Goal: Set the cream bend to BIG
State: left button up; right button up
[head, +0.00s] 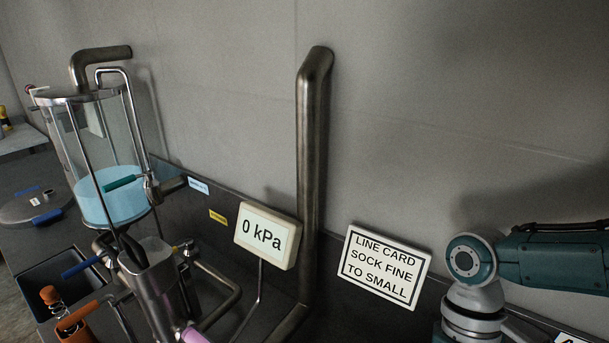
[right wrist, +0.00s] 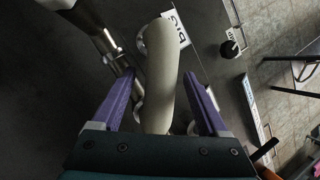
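The cream bend (right wrist: 160,75) is a thick curved cream tube in the right wrist view. Its far end lies beside a white label reading BIG (right wrist: 177,33). My right gripper (right wrist: 158,76) has two purple fingers spread apart, one on each side of the bend. Gaps show between fingers and bend in this view; I cannot tell how deep the bend sits between them. The bend's near end is hidden by the gripper body. In the head view the bend and the right gripper are out of sight. My left gripper is not in view.
A metal pipe (right wrist: 95,25) runs left of the bend, and a black round knob (right wrist: 230,49) is to its right. The head view shows a glass tank (head: 98,150), a 0 kPa display (head: 266,236), a tall steel pipe (head: 312,150) and a LINE CARD sign (head: 384,266).

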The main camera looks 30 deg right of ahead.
jog(key=p+v, duration=0.1)
jog(key=v, duration=0.9)
dwell(0.4)
